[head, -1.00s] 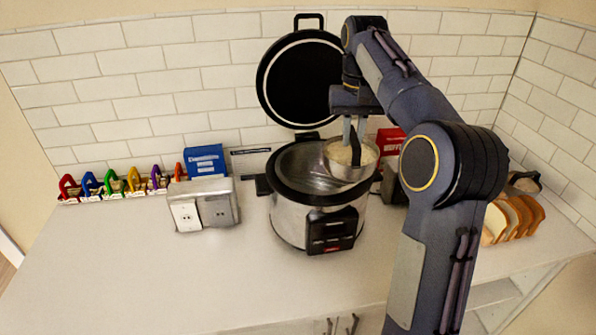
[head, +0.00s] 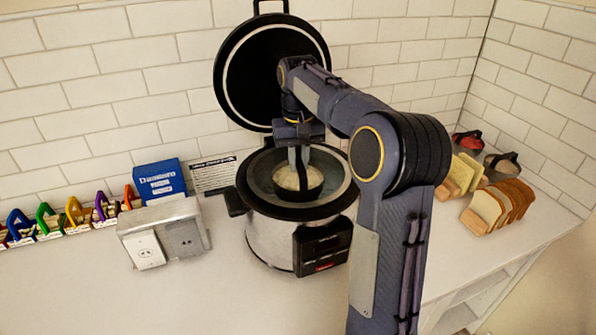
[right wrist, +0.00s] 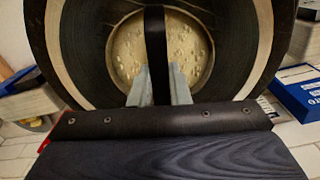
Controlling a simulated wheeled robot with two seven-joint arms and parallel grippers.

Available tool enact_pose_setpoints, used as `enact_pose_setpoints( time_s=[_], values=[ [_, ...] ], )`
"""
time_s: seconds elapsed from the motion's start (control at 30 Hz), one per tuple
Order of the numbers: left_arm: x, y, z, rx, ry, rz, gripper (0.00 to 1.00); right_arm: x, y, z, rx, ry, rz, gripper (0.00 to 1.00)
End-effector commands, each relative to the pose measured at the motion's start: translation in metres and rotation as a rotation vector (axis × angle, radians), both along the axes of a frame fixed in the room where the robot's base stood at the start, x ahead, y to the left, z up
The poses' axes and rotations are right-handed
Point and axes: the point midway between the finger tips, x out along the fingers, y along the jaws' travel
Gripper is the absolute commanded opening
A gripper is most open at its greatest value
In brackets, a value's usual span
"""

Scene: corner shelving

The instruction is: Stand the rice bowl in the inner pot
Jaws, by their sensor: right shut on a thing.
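The rice bowl (head: 292,178), a round bowl filled with pale rice, is inside the opening of the cooker's inner pot (head: 262,183). The cooker (head: 262,235) is a silver body with a black rim and its lid raised. In the right wrist view the rice bowl (right wrist: 188,65) shows between and beyond the gripper fingers (right wrist: 158,85). I cannot tell whether the bowl touches the pot's bottom. My left gripper is not in view.
The raised lid (head: 262,60) stands behind the cooker. A grey socket box (head: 165,232) and a blue box (head: 160,182) are to the left, with several coloured clips beyond. Bread slices (head: 498,205) are at the right. The front left counter is clear.

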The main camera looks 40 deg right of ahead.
Motion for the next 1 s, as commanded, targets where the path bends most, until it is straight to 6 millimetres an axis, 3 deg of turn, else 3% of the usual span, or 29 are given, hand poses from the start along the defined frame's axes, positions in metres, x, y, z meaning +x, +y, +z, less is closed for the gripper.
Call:
enact_pose_setpoints(
  time_s=[0.2,0.6,0.63,0.77,1.0],
  values=[
    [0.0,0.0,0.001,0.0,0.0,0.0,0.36,0.0,0.0,-0.025,0.0,-0.001,-0.001,0.0],
    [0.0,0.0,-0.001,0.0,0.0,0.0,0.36,0.0,0.0,-0.031,0.0,-0.001,0.0,0.0],
    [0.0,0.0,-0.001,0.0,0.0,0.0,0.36,0.0,0.0,-0.031,0.0,0.001,0.0,0.2],
    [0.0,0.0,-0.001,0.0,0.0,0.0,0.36,0.0,0.0,-0.031,0.0,0.001,0.0,0.37],
    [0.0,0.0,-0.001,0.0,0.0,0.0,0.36,0.0,0.0,-0.03,0.0,0.001,0.0,0.38]
  ],
)
